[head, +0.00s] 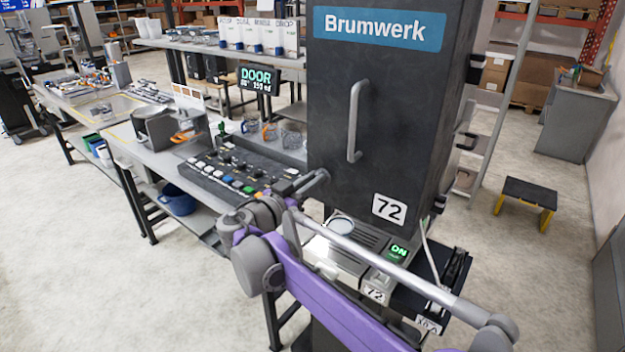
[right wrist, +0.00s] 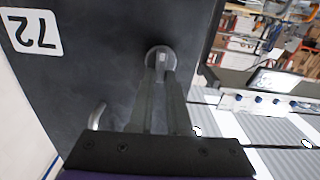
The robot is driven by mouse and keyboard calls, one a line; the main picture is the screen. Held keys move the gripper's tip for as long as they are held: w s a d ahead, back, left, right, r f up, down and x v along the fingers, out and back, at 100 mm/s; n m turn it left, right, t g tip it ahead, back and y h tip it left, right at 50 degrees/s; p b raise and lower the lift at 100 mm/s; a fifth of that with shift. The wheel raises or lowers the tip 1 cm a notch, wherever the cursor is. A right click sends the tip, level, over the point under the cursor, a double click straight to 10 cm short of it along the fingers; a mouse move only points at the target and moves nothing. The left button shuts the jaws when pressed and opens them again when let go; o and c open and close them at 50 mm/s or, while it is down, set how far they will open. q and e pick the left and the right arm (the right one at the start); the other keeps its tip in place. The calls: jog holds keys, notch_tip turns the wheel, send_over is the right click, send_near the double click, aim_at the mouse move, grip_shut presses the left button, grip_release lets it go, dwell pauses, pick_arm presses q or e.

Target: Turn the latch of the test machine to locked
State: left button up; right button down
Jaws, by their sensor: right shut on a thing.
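The test machine (head: 385,110) is a tall dark cabinet marked "Brumwerk" and "72", with a grey vertical door handle. In the right wrist view, which shows the machine's face (right wrist: 95,65) upside down, the latch (right wrist: 160,56) has a round grey base with a small light part in its middle. My right gripper (right wrist: 163,80) is shut on the latch, its fingers lined up with it. In the head view my right gripper (head: 314,182) is at the cabinet's lower left edge and the latch cannot be made out clearly. My left gripper is not in view.
A black panel of coloured buttons (head: 240,170) lies on the bench left of the machine. A small display (head: 255,79) above it reads "DOOR". A green lit "ON" sign (head: 398,251) is below the cabinet. A step stool (head: 525,200) stands on the floor at right.

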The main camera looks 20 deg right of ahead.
jog(key=n, duration=0.5)
jog(key=n+p, duration=0.1)
jog(key=n, duration=0.5)
jog(key=w+f+n+p, duration=0.1)
jog(key=n, duration=0.5)
jog(key=shift+a+f, duration=0.1)
jog(key=shift+a, duration=0.25)
jog(key=shift+n, duration=0.4)
jog(key=c, duration=0.9)
grip_release()
jog(key=shift+o, duration=0.2)
jog(key=shift+s+a, duration=0.1)
